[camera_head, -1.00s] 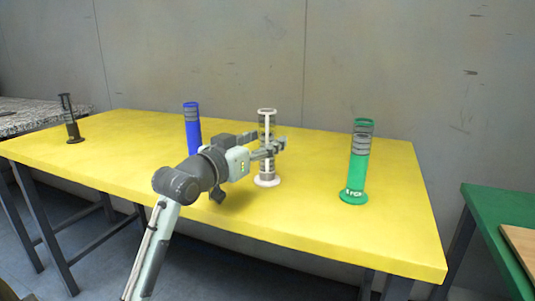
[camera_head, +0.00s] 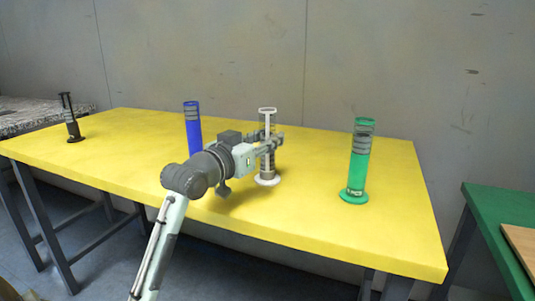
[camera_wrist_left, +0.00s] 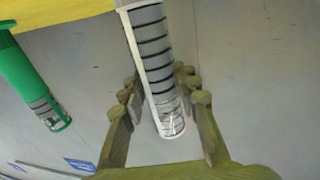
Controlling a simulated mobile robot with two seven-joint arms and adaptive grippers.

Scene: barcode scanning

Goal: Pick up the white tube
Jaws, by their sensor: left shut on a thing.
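The white tube (camera_head: 266,171) stands upright on the yellow table (camera_head: 330,230), with its white round base and open rim showing in the head view. My left gripper (camera_head: 270,143) is shut on its upper middle, one finger to each side. The tube also shows in the left wrist view (camera_wrist_left: 152,45), running down from the top edge between the fingers of my left gripper (camera_wrist_left: 162,92). The base appears to rest on the table. My right gripper is not in view.
A blue tube (camera_head: 193,130) stands to the left, behind my left arm. A green tube (camera_head: 358,170) stands to the right, and a black tube (camera_head: 70,118) at the far left. A green table (camera_head: 490,220) is at the right. The table between the white and green tubes is clear.

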